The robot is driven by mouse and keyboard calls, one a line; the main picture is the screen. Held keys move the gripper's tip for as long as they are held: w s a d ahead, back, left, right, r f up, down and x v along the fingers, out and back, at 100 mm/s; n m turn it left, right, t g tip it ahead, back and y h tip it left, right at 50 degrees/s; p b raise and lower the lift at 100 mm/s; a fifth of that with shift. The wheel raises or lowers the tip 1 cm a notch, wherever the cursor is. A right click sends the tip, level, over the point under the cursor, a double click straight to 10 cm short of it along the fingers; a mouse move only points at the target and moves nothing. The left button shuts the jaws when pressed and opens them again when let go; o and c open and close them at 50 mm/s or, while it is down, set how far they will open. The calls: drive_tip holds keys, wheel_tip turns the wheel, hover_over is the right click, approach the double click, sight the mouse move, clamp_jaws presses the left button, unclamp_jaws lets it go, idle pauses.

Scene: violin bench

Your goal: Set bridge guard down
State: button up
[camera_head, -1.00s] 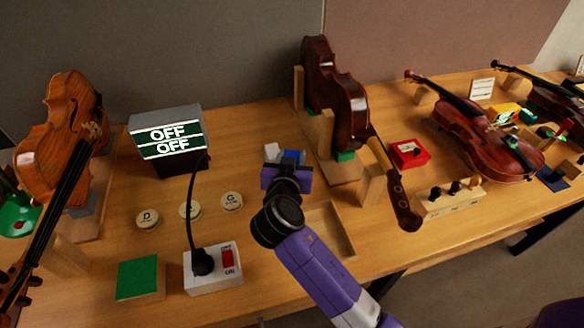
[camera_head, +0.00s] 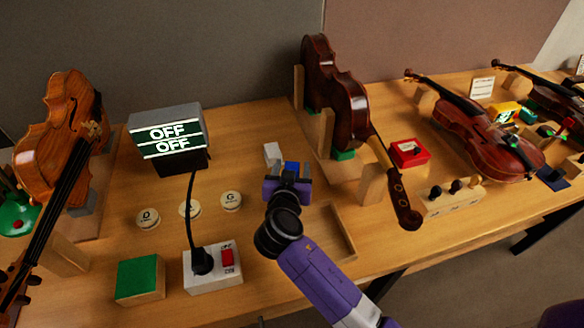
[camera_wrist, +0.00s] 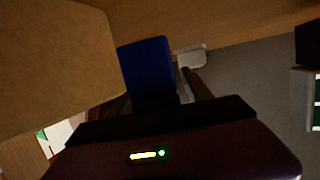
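I take the small blue piece at my gripper to be the bridge guard (camera_head: 291,167). My gripper (camera_head: 288,170) has it between its two fingers, above the bench to the left of the upright violin's stand. In the wrist view the blue guard (camera_wrist: 148,68) stands just past the dark fingers (camera_wrist: 165,98), and its lower end is hidden by the gripper. The gripper looks shut on it. Whether the guard touches the bench cannot be told.
A white block (camera_head: 271,152) stands just behind my gripper. Three round discs, one marked G (camera_head: 231,200), lie left. A cable runs from the OFF display (camera_head: 170,140) to a switched socket (camera_head: 212,268).

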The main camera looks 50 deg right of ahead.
drive_tip(key=shift+r+p, duration=0.25)
drive_tip(key=shift+p, duration=0.05)
drive_tip(key=b+v, duration=0.2)
drive_tip(key=v, duration=1)
